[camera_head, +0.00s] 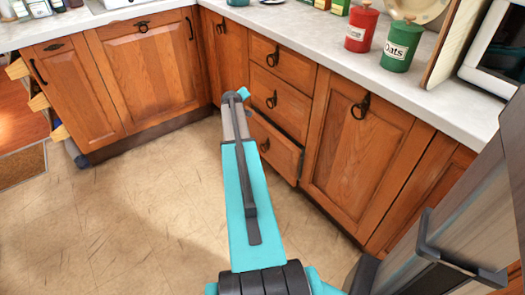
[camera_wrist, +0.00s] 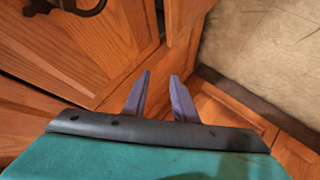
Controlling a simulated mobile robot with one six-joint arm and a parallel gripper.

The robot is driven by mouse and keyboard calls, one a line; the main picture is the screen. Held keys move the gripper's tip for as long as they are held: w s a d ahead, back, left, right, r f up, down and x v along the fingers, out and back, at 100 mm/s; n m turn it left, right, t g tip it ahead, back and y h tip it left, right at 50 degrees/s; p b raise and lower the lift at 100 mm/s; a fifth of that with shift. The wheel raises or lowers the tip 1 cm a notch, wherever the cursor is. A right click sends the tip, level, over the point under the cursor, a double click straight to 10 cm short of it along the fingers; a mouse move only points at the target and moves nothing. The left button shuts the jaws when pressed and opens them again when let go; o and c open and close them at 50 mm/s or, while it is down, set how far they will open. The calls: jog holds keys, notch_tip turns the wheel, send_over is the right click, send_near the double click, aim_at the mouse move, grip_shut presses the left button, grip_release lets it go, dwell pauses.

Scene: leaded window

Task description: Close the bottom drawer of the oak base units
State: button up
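The bottom drawer (camera_head: 284,156) of the oak base units is the lowest in a stack of three drawers, right of centre in the head view. Its front stands a little proud of the units, with a dark gap along its top edge. My arm covers its left part. My gripper's fingers are hidden in the head view; the arm's teal end shows just left of the stack. In the wrist view my gripper (camera_wrist: 161,85) has two fingers apart with nothing between them. They point at oak fronts; an oak panel (camera_wrist: 60,50) with a dark ring pull lies left. I cannot tell whether they touch anything.
The middle drawer (camera_head: 281,102) and top drawer (camera_head: 283,62) look shut. A cupboard door (camera_head: 360,150) is right of the stack. The worktop holds red (camera_head: 361,28) and green (camera_head: 401,45) canisters. The floor (camera_head: 130,215) is clear.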

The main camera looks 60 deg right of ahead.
jog(key=s+a+f+n+t+b, duration=0.4)
jog(key=s+f+n+b, duration=0.15)
jog(key=f, duration=0.25)
jog(key=s+a+f+n+t+b, duration=0.4)
jog(key=s+f+b, duration=0.1)
jog(key=s+f, duration=0.15)
jog(key=s+f+m+g+b, duration=0.1)
jog(key=s+f+b, duration=0.3)
jog(key=s+f, duration=0.5)
notch_tip(320, 180, down, 4)
jog(key=shift+s+d+f+m+b, duration=0.1)
jog(key=shift+s+d+m+b, duration=0.15)
jog(key=shift+d+m+b, duration=0.1)
jog(key=shift+w+d, duration=0.1)
jog(key=shift+b+x, duration=2.05)
jog(key=shift+x, duration=4.7)
grip_shut()
